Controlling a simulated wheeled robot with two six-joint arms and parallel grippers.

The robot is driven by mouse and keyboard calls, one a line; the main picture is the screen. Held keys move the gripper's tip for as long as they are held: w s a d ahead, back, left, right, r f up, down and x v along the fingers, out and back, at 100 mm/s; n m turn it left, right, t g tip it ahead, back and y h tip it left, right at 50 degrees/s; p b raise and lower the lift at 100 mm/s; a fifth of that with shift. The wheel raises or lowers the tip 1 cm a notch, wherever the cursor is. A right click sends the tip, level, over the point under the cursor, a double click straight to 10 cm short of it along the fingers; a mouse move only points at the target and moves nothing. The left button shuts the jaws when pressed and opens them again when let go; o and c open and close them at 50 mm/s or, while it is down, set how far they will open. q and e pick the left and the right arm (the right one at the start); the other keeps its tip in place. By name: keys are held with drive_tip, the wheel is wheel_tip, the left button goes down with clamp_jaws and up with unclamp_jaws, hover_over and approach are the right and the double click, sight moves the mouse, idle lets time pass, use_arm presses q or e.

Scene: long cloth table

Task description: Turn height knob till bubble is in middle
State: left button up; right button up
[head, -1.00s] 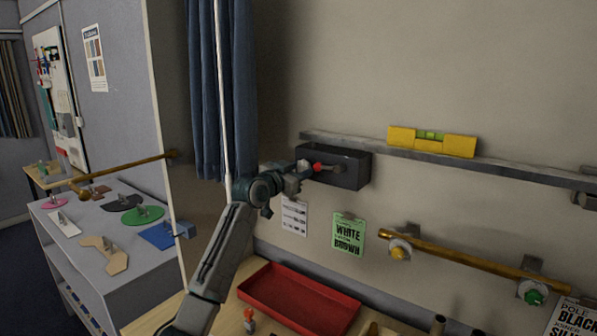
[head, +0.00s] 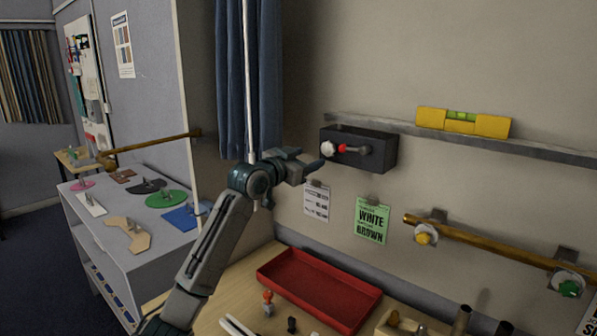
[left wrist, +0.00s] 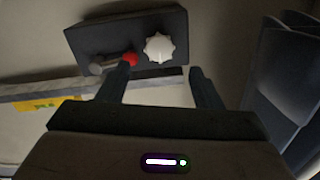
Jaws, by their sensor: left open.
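A dark box (head: 377,152) is fixed to the wall at the left end of a grey rail (head: 400,129). On its front are a white fluted knob (head: 328,149) and a red-tipped lever (head: 342,148). In the left wrist view the white knob (left wrist: 160,47) lies ahead, between the lines of the fingers, with the red tip (left wrist: 130,58) beside it. My left gripper (head: 303,160) is open and empty, just in front of the knob and apart from it. A yellow spirit level (head: 490,126) with a green vial (head: 462,115) lies on the rail; its bubble is too small to place.
A green card (head: 371,220) and a white sheet (head: 316,202) hang below the box. A brass pole (head: 490,245) is on the wall at right. A red tray (head: 318,290) lies on the table below. A blue curtain (head: 232,90) hangs left of the box.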

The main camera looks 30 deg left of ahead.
use_arm(q)
drive_tip(key=shift+s+a+b, duration=0.15)
drive_tip(key=shift+s+b, duration=0.3)
drive_tip(key=shift+s, duration=1.2)
idle(0.4)
